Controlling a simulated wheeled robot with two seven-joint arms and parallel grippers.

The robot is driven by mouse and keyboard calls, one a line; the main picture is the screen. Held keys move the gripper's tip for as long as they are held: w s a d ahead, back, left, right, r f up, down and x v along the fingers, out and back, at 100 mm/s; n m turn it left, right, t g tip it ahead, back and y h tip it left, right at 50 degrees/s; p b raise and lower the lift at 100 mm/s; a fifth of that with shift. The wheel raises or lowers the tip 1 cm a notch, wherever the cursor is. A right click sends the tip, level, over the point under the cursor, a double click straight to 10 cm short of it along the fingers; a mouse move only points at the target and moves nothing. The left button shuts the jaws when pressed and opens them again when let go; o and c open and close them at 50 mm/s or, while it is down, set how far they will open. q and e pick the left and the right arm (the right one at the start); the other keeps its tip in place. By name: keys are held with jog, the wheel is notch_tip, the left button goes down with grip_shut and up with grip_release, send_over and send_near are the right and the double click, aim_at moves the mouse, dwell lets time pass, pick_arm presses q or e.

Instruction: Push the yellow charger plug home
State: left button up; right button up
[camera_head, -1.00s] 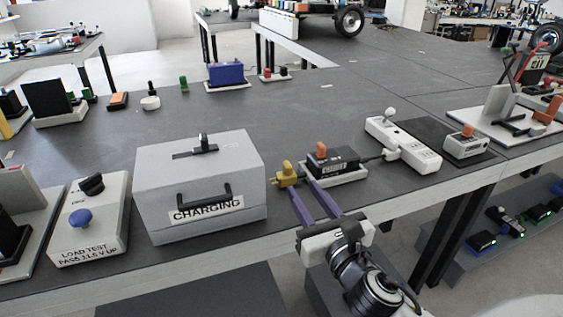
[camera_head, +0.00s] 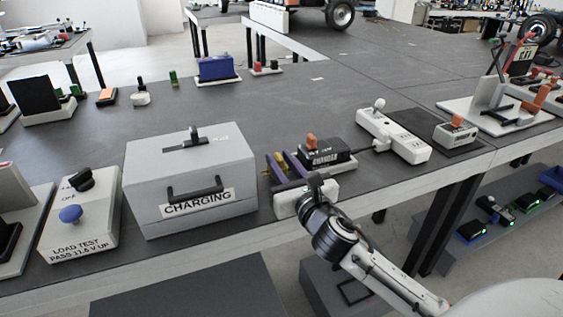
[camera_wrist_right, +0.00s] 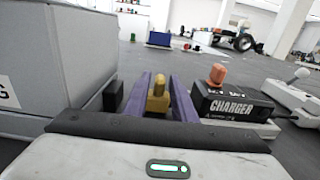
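The yellow charger plug (camera_wrist_right: 157,97) stands between the purple fingers of my right gripper (camera_wrist_right: 161,88) in the right wrist view. In the head view the fingers of my right gripper (camera_head: 283,164) hide most of it. The fingers are apart, one on each side of the plug; I cannot tell whether either touches it. The grey CHARGING box (camera_head: 190,178) is just left of the gripper, with a dark block (camera_wrist_right: 113,96) at its side facing the plug. The black charger (camera_head: 325,156), with an orange knob, is just right. My left gripper is out of view.
A white power strip (camera_head: 393,135) is right of the charger. A LOAD TEST box (camera_head: 82,215) with a blue knob stands left of the CHARGING box. A blue battery (camera_head: 215,67) sits farther back. The table between these is mostly clear.

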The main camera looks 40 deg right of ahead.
grip_shut()
jog(key=a, duration=0.1)
jog(key=a+p, duration=0.1)
jog(key=a, duration=0.1)
jog(key=shift+w+a+r, duration=0.1)
jog(key=shift+w+a, duration=0.05)
jog(key=shift+w, duration=0.25)
jog(key=shift+a, duration=0.3)
jog(key=shift+o, duration=1.6)
grip_release()
jog(key=shift+a, duration=0.1)
jog(key=v, duration=1)
jog(key=shift+s, duration=0.15)
